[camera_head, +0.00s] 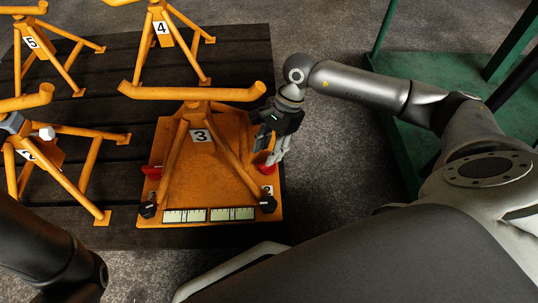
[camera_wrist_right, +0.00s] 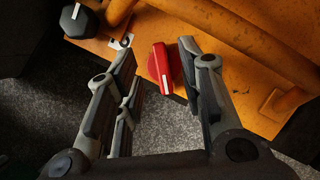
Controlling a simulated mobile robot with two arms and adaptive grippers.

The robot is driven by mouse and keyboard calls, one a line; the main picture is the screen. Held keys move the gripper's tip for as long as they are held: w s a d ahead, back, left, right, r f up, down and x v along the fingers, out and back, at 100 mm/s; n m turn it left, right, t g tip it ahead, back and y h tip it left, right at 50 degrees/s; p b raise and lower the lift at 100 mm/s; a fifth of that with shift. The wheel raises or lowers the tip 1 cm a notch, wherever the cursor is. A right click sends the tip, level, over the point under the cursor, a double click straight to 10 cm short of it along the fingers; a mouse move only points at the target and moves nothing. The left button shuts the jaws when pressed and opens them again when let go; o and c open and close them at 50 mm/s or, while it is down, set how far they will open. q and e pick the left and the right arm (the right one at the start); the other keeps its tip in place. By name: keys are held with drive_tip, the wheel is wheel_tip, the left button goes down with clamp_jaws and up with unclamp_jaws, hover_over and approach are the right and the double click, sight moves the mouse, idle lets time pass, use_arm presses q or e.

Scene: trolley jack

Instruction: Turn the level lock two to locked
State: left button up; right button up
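The orange jack base plate (camera_head: 230,139) carries the stand marked 3 (camera_head: 200,135). A red lock knob (camera_head: 264,168) sits at its right edge; a second red lock (camera_head: 151,171) is at its left edge. My right gripper (camera_head: 269,157) is open over the right red knob. In the right wrist view the same red knob (camera_wrist_right: 161,69), with a white line on it, lies between the spread fingers (camera_wrist_right: 157,58), nearer the right finger. Contact cannot be told. My left gripper is not in view.
Black knobs (camera_head: 148,209) (camera_head: 268,204) stand at the plate's front corners, with two level displays (camera_head: 185,215) (camera_head: 232,213) between them. Other orange stands (camera_head: 162,28) are on the dark slatted platform (camera_head: 110,65). A green frame (camera_head: 400,140) stands right; grey floor lies between.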

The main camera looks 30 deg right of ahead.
wheel_tip(320, 180, up, 6)
drive_tip(key=shift+f, duration=0.25)
drive_tip(key=shift+s, duration=0.1)
